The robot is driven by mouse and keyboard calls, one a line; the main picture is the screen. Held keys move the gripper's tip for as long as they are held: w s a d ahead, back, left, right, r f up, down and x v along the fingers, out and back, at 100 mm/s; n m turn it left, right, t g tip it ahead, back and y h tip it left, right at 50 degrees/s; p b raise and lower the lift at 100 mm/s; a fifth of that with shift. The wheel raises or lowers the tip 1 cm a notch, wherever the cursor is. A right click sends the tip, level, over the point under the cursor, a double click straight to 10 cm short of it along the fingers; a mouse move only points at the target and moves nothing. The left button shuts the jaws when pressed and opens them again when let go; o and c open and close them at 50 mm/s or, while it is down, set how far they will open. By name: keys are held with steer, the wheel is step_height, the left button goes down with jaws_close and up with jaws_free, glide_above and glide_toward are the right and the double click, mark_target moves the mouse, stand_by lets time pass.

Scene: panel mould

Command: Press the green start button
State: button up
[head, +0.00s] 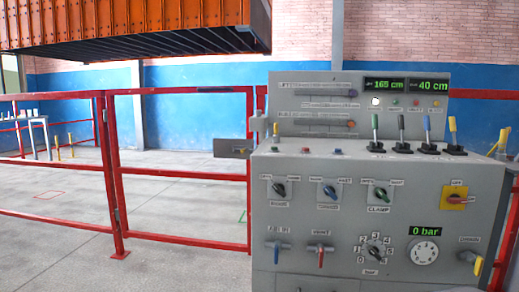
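A grey control console (345,235) stands at the right in the head view. On its sloped ledge, at the left, sits a small button (274,150) that looks dark green; its label is too small to read. A red button (306,151) and a bluish button (339,151) sit to its right on the same ledge. A small green lamp or button (395,102) also shows on the upright back panel, beside a lit white one (376,101). I cannot tell from the labels which is the start button. My gripper is not in view.
Levers with green, black, blue and yellow grips (401,135) rise from the ledge's right side. Knobs and valve handles cover the front. A red rail fence (180,175) with a grey latch plate (233,148) stands left. An orange mould (135,25) hangs above the floor.

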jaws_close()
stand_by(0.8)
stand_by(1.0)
